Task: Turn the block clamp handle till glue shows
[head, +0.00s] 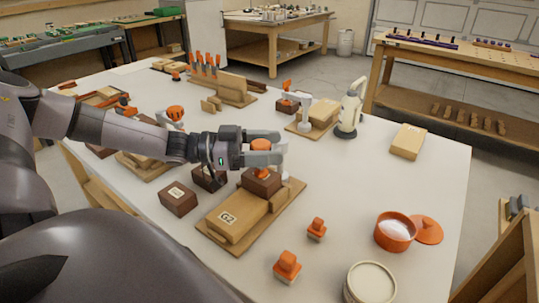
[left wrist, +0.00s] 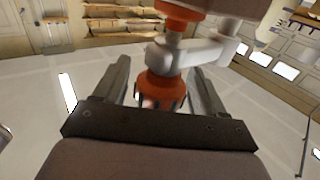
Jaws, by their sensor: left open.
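The block clamp stands on a wooden board with a light wood block marked G2 (head: 228,219). Its brown clamp block (head: 261,183) is behind the label, and its orange handle (head: 262,145) shows above it, between the fingers of my left gripper (head: 264,152). In the left wrist view, an orange knob (left wrist: 160,90) sits between the two dark, spread fingers. The left gripper is open around the handle; I cannot tell whether a finger touches it. No glue is visible at the joint, which is partly hidden. My right gripper is not in view.
A dark marked block (head: 178,198) stands left of the board. Two orange-topped pieces (head: 287,267), an orange pot (head: 395,232) and a cream tin (head: 370,283) stand at the front right. A white bottle (head: 349,112) stands behind.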

